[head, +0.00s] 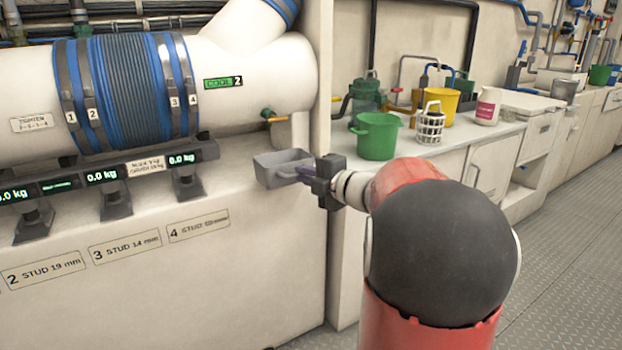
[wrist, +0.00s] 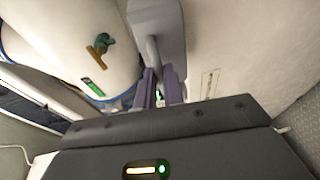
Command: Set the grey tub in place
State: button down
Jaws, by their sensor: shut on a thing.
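The grey tub (head: 272,172) is a small open box in the middle of the head view, in front of the pale cabinet wall near its right corner. It also shows at the top of the wrist view (wrist: 157,22). My gripper (head: 304,175) reaches it from the right and is shut on its near side; the purple fingers (wrist: 160,88) meet the tub in the wrist view. The tub looks about level and held in the air. The inside of the tub is mostly hidden.
A row of scales (head: 100,178) reading 0.0 kg runs along the left below a large white pipe (head: 225,65) with a blue sleeve (head: 130,90). A green bucket (head: 377,137) stands on the right counter.

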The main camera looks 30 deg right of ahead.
jog(key=shift+w+d+r+p+x, duration=0.1)
jog(key=shift+d+r+p+x, duration=0.15)
jog(key=shift+x, duration=1.15)
jog(key=shift+w+d+r+p+x, duration=0.1)
jog(key=shift+d+x, duration=0.2)
jog(key=shift+x, duration=1.05)
jog(key=shift+w+d+r+p+x, duration=0.1)
jog(key=shift+d+r+p+x, duration=0.15)
jog(key=shift+x, duration=1.15)
jog(key=shift+f+b, duration=0.65)
jog(key=shift+b, duration=0.05)
jog(key=c, duration=1.4)
grip_release()
jog(key=shift+w, duration=0.1)
jog(key=shift+c, duration=0.2)
jog(key=f+v, duration=0.1)
jog(key=v, duration=0.6)
jog(key=shift+s+d+r, duration=0.2)
jog(key=shift+s+r, duration=0.15)
jog(key=shift+r, duration=0.15)
